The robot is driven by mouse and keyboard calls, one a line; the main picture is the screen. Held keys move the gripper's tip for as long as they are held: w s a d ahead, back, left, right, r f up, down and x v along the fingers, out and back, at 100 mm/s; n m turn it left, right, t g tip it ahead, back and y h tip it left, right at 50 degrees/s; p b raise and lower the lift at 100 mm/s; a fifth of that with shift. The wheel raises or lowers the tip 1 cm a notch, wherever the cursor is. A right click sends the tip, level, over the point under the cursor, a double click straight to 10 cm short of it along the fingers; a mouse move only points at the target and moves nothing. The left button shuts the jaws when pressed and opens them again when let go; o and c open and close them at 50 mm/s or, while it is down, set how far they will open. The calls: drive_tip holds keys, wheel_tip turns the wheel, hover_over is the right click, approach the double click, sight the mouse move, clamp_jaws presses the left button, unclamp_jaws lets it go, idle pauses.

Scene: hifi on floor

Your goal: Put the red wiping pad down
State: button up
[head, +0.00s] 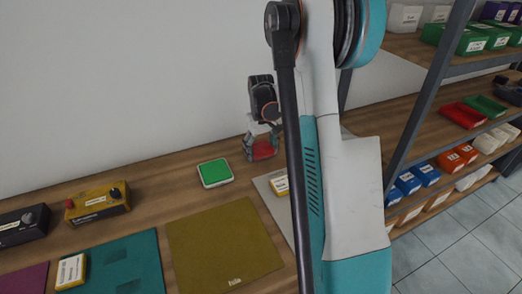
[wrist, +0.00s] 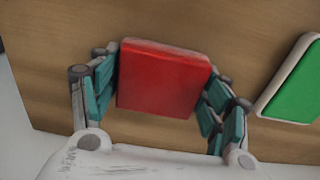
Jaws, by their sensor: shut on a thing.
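The red wiping pad (wrist: 163,80) is a square red block between the teal finger pads of my gripper (wrist: 160,92) in the wrist view. My gripper is shut on it, with a finger on each side. In the head view, my gripper (head: 262,140) is over the back of the wooden bench, and the red pad (head: 264,150) shows at its fingertips. I cannot tell whether the pad touches the bench. A green pad with a white rim (head: 215,172) lies to the left of my gripper; it also shows at the right of the wrist view (wrist: 298,90).
An olive mat (head: 225,248) and a teal mat (head: 125,262) lie on the bench (head: 160,190). A yellow device (head: 98,202) and a black device (head: 24,226) stand at the left. A small yellow labelled box (head: 279,185) is beside my arm. Shelves with coloured bins stand right.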

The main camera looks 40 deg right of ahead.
sight(261, 147)
drive_tip(key=shift+o, duration=0.3)
drive_tip(key=shift+s+a+f+b, duration=0.1)
drive_tip(key=shift+s+f+b, duration=0.1)
drive_tip(key=shift+f+b, duration=0.4)
drive_tip(key=o, duration=1.2)
drive_tip(key=shift+f, duration=0.15)
drive_tip(key=shift+o, duration=0.2)
drive_tip(key=shift+w, duration=0.15)
wheel_tip(261, 147, up, 14)
drive_tip(key=p, duration=0.4)
drive_tip(key=shift+f, duration=0.25)
